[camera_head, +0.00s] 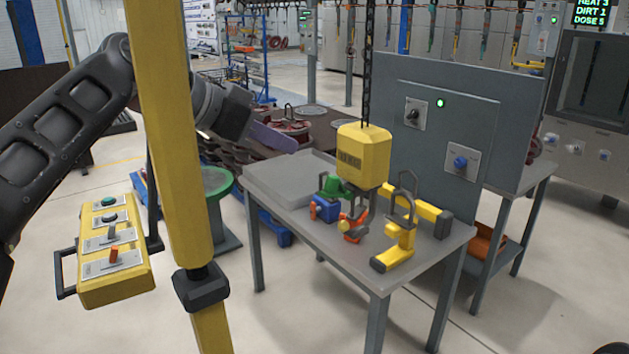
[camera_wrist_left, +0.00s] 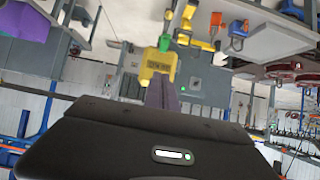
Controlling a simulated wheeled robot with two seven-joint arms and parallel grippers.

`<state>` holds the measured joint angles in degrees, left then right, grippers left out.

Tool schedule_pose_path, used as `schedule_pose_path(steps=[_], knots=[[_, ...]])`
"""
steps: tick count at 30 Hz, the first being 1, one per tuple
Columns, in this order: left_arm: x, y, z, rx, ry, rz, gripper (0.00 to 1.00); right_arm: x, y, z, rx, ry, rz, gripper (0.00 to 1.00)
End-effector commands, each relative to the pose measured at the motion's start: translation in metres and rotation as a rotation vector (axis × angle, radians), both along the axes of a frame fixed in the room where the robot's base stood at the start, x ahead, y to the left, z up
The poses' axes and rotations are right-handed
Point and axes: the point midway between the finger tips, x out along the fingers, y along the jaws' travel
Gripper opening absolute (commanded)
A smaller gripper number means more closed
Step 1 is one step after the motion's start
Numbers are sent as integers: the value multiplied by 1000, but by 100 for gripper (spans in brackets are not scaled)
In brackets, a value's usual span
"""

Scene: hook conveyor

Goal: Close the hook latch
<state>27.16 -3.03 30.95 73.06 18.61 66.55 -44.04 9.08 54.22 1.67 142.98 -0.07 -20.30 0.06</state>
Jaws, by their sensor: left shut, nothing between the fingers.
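A yellow hoist block (camera_head: 365,150) hangs on a dark chain over the grey table. A grey hook (camera_head: 357,203) shows under it, overlapping coloured parts behind; an orange-red piece (camera_head: 354,229) shows at its lower end, and I cannot tell if it is the latch. My left gripper (camera_head: 270,139), with purple fingers, is shut and empty, left of the block and apart from it. In the left wrist view, the purple fingers (camera_wrist_left: 162,93) overlap the yellow block (camera_wrist_left: 156,64), which appears upside down. The latch's state is too small to tell. My right gripper is not in view.
The grey table (camera_head: 345,262) carries yellow brackets (camera_head: 400,248), a blue part (camera_head: 324,209) and a green part (camera_head: 336,188). A panel with a blue knob (camera_head: 460,162) stands behind.

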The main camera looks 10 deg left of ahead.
Motion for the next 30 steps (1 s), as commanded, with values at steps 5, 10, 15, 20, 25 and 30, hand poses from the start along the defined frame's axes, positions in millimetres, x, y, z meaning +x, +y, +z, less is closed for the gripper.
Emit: schedule_pose_path(steps=[5, 10, 15, 20, 25, 30], knots=[[12, -11, -10, -1, 5, -2, 0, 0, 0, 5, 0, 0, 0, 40], [32, -27, -26, -2, 6, -3, 0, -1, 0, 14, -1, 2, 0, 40], [55, -46, -44, -1, 6, -4, 0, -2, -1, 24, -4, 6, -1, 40], [57, -46, -71, 0, 4, 5, 0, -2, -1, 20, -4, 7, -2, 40], [53, -44, -86, 0, 1, 2, 0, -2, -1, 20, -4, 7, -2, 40], [51, -43, -90, -1, 1, 1, 0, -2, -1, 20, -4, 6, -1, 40]])
